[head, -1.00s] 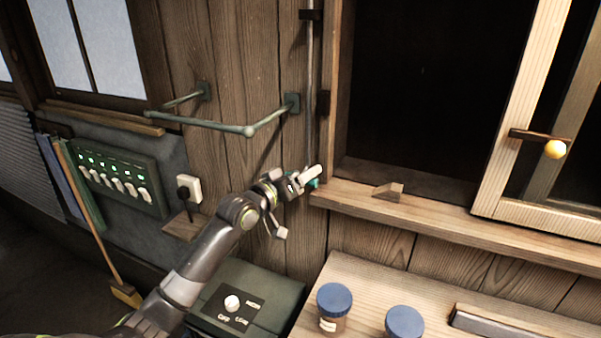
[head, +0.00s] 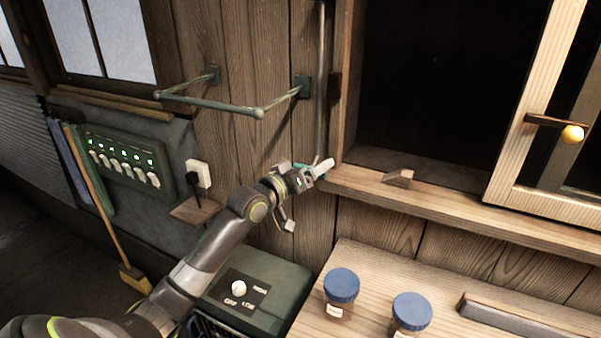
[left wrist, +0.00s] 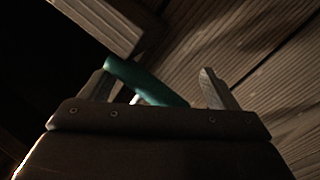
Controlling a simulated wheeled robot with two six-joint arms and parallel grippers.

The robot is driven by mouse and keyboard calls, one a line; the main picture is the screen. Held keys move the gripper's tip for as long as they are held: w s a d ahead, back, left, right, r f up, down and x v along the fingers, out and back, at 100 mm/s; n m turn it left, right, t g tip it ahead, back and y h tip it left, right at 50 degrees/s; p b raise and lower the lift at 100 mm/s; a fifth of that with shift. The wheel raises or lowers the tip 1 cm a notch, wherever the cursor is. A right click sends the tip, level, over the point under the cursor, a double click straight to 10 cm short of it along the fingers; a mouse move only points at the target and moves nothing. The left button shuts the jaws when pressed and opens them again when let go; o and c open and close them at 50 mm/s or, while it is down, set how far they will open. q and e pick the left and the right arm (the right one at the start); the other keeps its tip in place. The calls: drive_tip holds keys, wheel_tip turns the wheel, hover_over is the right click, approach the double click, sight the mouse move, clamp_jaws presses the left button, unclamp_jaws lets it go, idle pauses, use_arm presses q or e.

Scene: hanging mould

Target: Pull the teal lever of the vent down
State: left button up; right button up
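The teal lever (left wrist: 145,82) shows in the left wrist view as a slanted bar between the two fingers of my left gripper (left wrist: 156,88). The fingers stand apart, with a gap visible beside the lever on the right. In the head view the left gripper (head: 312,172) is at the lower end of a thin vertical rod (head: 322,90), beside the left end of the wooden sill. Only small bits of teal show around the fingers there; the gripper hides the rest of the lever. My right gripper is in neither view.
The wooden sill (head: 450,210) with a small wedge (head: 398,178) lies to the right, below the dark opening. A green rail (head: 210,103) sticks out of the wall above my left arm. A green box (head: 262,290) and blue-lidded jars (head: 341,286) stand below.

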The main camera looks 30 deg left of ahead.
use_arm(q)
drive_tip(key=shift+s+a+f, duration=0.15)
drive_tip(key=shift+s+f, duration=0.2)
drive_tip(key=shift+s, duration=0.2)
drive_tip(key=p+v, duration=0.2)
drive_tip(key=v, duration=1.4)
drive_tip(key=shift+r, duration=0.4)
drive_tip(key=shift+s+a, duration=0.1)
drive_tip(key=shift+s, duration=0.05)
